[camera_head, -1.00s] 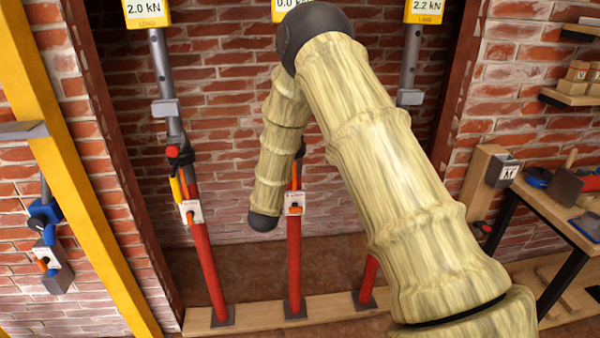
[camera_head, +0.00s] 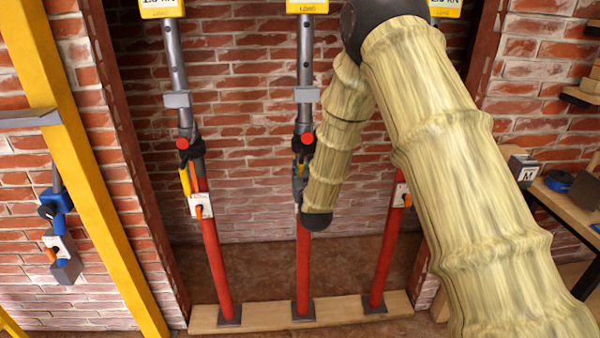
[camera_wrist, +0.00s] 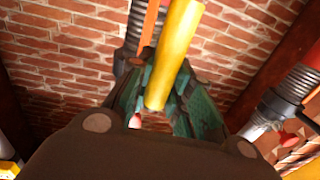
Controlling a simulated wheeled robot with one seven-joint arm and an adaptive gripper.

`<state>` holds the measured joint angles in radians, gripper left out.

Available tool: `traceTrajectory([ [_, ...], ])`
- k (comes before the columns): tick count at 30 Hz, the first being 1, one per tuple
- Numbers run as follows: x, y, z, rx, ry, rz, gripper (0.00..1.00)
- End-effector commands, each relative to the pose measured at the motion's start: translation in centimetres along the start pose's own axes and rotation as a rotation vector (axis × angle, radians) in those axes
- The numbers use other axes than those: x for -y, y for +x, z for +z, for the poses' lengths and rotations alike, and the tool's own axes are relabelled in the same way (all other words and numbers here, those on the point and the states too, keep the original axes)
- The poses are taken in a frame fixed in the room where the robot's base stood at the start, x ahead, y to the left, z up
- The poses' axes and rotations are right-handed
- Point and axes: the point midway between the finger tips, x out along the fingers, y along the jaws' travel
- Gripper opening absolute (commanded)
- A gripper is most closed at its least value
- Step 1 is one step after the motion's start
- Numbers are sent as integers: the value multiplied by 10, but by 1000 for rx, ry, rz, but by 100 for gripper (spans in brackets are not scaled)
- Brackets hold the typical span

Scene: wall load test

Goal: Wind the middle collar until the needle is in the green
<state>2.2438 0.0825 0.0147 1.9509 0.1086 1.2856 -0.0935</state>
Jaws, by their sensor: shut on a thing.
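The middle prop has a grey upper tube (camera_head: 305,60) and a red lower tube (camera_head: 303,265). Its dark collar (camera_head: 297,146) with a red knob sits where they meet. My gripper (camera_head: 299,183) is at the prop just below the collar, partly hidden by my forearm. In the wrist view my gripper's teal fingers (camera_wrist: 160,100) are closed around a yellow handle (camera_wrist: 172,55), which stands up between them. The yellow load box (camera_head: 307,7) atop the middle prop is cut off by the picture edge; no needle or green band is visible.
A left prop (camera_head: 213,260) with a yellow lever and a right prop (camera_head: 385,260) stand on the same wooden sill (camera_head: 260,317). A yellow post (camera_head: 90,170) is at left. A bench (camera_head: 565,205) with tools is at right. Brick wall stands behind.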

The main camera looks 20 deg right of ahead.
Motion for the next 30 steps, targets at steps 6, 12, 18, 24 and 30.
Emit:
traceTrajectory([
  [6,-6,0,-1,-3,0,4,0],
  [12,-6,0,-2,-4,0,4,0],
  [18,-6,0,-2,-4,0,4,23],
  [24,-5,0,-2,-3,0,2,44],
  [30,-4,0,-1,-2,0,1,44],
])
